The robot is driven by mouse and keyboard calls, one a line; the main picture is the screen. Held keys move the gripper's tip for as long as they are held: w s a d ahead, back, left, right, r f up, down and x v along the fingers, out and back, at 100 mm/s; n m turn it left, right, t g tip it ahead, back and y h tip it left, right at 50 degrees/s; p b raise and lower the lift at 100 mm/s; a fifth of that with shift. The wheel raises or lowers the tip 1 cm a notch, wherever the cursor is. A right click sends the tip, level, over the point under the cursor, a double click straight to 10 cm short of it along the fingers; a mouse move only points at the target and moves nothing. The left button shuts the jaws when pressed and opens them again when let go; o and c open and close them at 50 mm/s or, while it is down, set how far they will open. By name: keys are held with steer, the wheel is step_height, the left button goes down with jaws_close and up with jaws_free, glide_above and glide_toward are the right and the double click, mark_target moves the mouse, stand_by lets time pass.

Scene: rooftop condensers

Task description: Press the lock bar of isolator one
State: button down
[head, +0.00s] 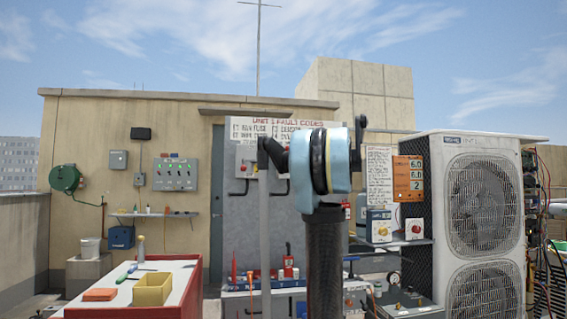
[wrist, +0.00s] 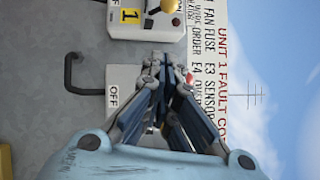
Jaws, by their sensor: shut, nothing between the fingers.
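Isolator one, a pale box (wrist: 145,28) with a yellow "1" label and a yellow knob, is cut off by the top edge of the wrist view. In the head view a pale box (head: 245,158) on the grey panel has a black bar (head: 238,188) below it; its label is too small to read. A bent black bar (wrist: 72,72) beside a plate marked OFF (wrist: 115,95) shows left of my gripper; I cannot tell which isolator it serves. My gripper (wrist: 170,75) is shut and empty, in front of the panel. Contact with a bar is not visible.
A fault code sign (wrist: 222,65) is on the panel beside the isolators. In the head view, a red-sided bench (head: 190,285) with a yellow bin (head: 152,289) stands left, and a condenser (head: 480,210) stands right. Tools and bottles line a low shelf ahead.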

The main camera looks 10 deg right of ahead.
steer(key=s+a+x, duration=0.1)
steer(key=a+x, duration=0.1)
steer(key=x, duration=1)
steer(key=shift+s+a+r, duration=0.15)
steer(key=shift+s, duration=0.2)
